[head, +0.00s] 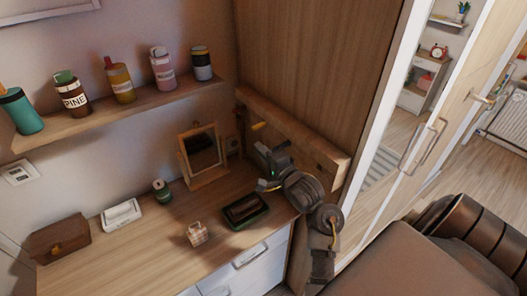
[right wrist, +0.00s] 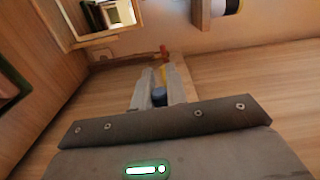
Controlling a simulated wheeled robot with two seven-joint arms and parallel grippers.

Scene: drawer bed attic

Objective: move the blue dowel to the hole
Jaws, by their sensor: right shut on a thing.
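The blue dowel (right wrist: 158,96) shows between the two fingers of my right gripper (right wrist: 158,90) in the right wrist view. The fingers are shut on it. In the head view my right gripper (head: 262,150) is close to the wooden rail (head: 300,138) on the tall wooden panel, and the blue dowel cannot be made out there. A yellow dowel (head: 258,126) sticks out of the rail just above the gripper. Yellow and red pieces show beyond the fingertips in the wrist view. I cannot make out the hole clearly. My left gripper is out of view.
A framed mirror (head: 203,152) stands on the wooden dresser top left of the gripper. A dark tray (head: 245,209), a small woven basket (head: 197,233) and a brown box (head: 58,239) are also there. Several bottles stand on the wall shelf (head: 130,112).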

